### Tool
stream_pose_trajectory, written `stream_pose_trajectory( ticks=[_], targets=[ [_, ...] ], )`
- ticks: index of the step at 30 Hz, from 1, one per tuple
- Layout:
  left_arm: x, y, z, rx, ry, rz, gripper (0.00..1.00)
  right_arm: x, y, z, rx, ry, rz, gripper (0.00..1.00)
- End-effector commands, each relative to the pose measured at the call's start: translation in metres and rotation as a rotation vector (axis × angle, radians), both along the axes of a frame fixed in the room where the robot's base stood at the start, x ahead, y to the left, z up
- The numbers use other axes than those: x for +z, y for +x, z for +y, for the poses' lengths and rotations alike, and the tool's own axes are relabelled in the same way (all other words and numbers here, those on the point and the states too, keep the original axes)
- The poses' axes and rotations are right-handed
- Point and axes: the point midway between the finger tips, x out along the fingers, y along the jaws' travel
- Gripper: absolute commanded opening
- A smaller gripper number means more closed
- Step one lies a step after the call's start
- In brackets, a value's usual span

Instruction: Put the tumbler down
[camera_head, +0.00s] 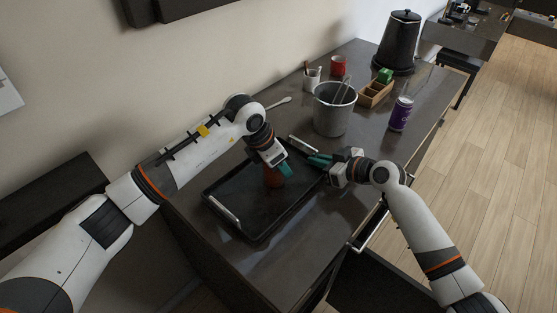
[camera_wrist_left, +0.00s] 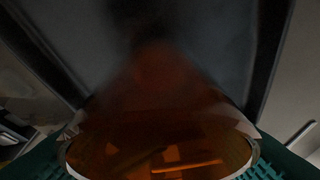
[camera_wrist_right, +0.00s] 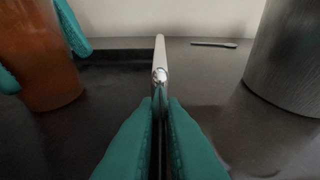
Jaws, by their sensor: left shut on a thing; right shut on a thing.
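The amber tumbler (camera_head: 271,179) is upright in my left gripper (camera_head: 280,163), over the black tray (camera_head: 249,228). In the left wrist view the tumbler (camera_wrist_left: 155,125) fills the lower middle, its rim toward the camera. In the right wrist view the tumbler (camera_wrist_right: 42,60) stands at the left between teal fingers, its base low by the tray; I cannot tell whether it touches. My right gripper (camera_head: 318,160) is shut on the tray's silver far handle (camera_head: 303,145). That handle (camera_wrist_right: 160,65) shows end-on between the fingers in the right wrist view.
A metal bucket (camera_head: 332,118) with tongs stands close behind my right gripper. A purple can (camera_head: 401,114), wooden box (camera_head: 374,95), red mug (camera_head: 338,66), small cup (camera_head: 312,78) and black kettle (camera_head: 398,45) stand farther back. A spoon (camera_head: 278,103) lies near the wall.

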Motion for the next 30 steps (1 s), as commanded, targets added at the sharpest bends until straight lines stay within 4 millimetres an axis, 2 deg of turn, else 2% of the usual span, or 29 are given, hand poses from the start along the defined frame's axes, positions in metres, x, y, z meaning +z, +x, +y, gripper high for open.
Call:
stream_pose_trajectory(
  ticks=[9,10,13,14,23,26,30],
  targets=[
    [-0.002,0.000,0.000,-0.001,-0.001,-0.001,0.21,0.000,0.000,0.000,0.000,0.000,0.000,0.00],
    [-0.002,0.000,0.000,-0.001,0.000,0.000,0.57,0.000,0.000,0.000,0.000,0.000,0.000,0.00],
    [-0.002,0.000,0.000,-0.001,0.000,0.000,0.73,0.000,0.000,0.000,0.000,0.000,0.000,0.00],
    [-0.002,0.000,0.000,-0.001,0.000,0.000,0.75,0.000,0.000,0.000,0.000,0.000,0.000,0.00],
    [0.000,0.000,0.000,0.000,-0.001,0.000,0.75,0.000,0.000,0.000,0.000,0.000,0.000,0.00],
    [0.008,-0.001,0.003,0.001,-0.001,-0.003,0.75,0.000,0.000,0.000,0.000,0.000,0.000,0.00],
    [0.032,-0.005,0.012,0.000,-0.001,-0.005,0.75,0.000,0.000,0.000,0.000,0.000,0.000,0.00]
  ],
)
